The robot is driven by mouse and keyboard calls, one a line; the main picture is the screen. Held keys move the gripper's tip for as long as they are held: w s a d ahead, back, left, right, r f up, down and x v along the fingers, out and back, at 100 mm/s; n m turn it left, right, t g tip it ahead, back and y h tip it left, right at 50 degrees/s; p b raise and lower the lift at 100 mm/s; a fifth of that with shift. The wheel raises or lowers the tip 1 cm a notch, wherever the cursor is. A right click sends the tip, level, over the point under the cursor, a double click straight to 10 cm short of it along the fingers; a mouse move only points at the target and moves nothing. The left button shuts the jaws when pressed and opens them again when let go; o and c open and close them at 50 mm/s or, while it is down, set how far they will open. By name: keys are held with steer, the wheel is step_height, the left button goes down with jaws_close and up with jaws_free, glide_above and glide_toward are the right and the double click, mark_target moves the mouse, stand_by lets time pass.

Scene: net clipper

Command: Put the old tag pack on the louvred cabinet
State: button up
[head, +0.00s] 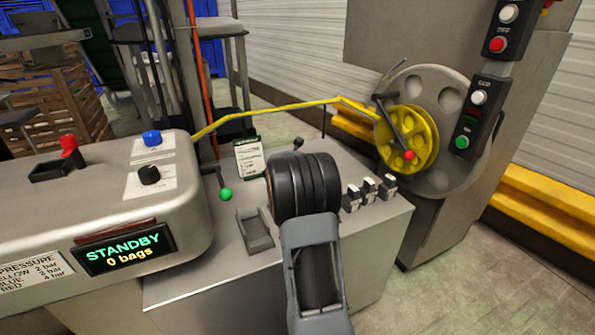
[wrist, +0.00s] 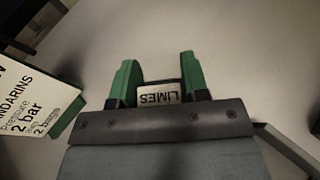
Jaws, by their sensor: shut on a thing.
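My gripper (wrist: 159,85) has green fingers and is shut on a small tag pack (wrist: 158,96) with a white label reading LIMES, upside down in the wrist view. The pack sits between the fingers over a plain grey surface; I cannot tell the gap below it. In the head view my dark wrist and arm hide the gripper and the pack. A grey cabinet top (head: 210,280) lies below my arm. I cannot make out louvres on it, and no cabinet is clearly the louvred one.
A card (head: 249,158) about mandarins stands on the cabinet top, also at left in the wrist view (wrist: 30,105). An empty-looking grey holder (head: 255,232) and small label packs (head: 370,190) flank my arm. A green-knobbed lever (head: 225,194) and yellow wheel (head: 408,140) stand nearby.

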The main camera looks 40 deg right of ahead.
steer(key=shift+f, duration=0.15)
steer(key=o, duration=0.9)
steer(key=shift+o, duration=0.2)
